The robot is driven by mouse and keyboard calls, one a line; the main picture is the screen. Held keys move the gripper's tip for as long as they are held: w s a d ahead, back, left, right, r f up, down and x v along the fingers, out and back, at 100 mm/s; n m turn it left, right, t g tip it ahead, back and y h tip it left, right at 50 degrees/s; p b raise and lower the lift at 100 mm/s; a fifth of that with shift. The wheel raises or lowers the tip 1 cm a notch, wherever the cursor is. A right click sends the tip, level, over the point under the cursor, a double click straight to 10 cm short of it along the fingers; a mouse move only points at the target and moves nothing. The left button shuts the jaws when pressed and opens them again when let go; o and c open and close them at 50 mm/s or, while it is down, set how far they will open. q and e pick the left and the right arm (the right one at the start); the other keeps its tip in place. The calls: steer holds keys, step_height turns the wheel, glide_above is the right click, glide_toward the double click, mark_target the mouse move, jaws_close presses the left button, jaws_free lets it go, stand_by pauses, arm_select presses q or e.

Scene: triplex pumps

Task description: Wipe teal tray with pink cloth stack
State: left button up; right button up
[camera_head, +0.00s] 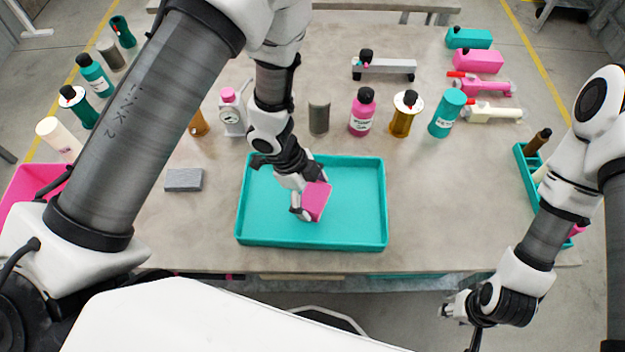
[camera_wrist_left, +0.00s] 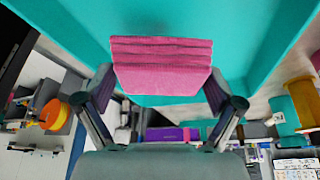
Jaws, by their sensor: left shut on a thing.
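The teal tray (camera_head: 350,225) lies on the table in the head view, and its floor and walls fill the top of the left wrist view (camera_wrist_left: 256,30). The pink cloth stack (camera_head: 316,201) is inside the tray, near its middle. My left gripper (camera_head: 304,201) is shut on the pink cloth stack; in the left wrist view the layered stack (camera_wrist_left: 162,66) sits between the two fingers. Whether the stack touches the tray floor is hard to tell. My right gripper (camera_head: 462,312) hangs off the table's front edge at the lower right, with no object seen in it; its finger opening is unclear.
A grey block (camera_head: 184,180) lies left of the tray. Bottles stand behind it, including a pink bottle (camera_head: 361,113), an amber bottle (camera_head: 404,115) and a teal cylinder (camera_head: 447,113). A teal rack (camera_head: 527,178) is at the right edge. The table right of the tray is clear.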

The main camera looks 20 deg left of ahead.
arm_select(q)
steer(key=shift+r+p, duration=1.25)
steer(key=shift+r, duration=0.35)
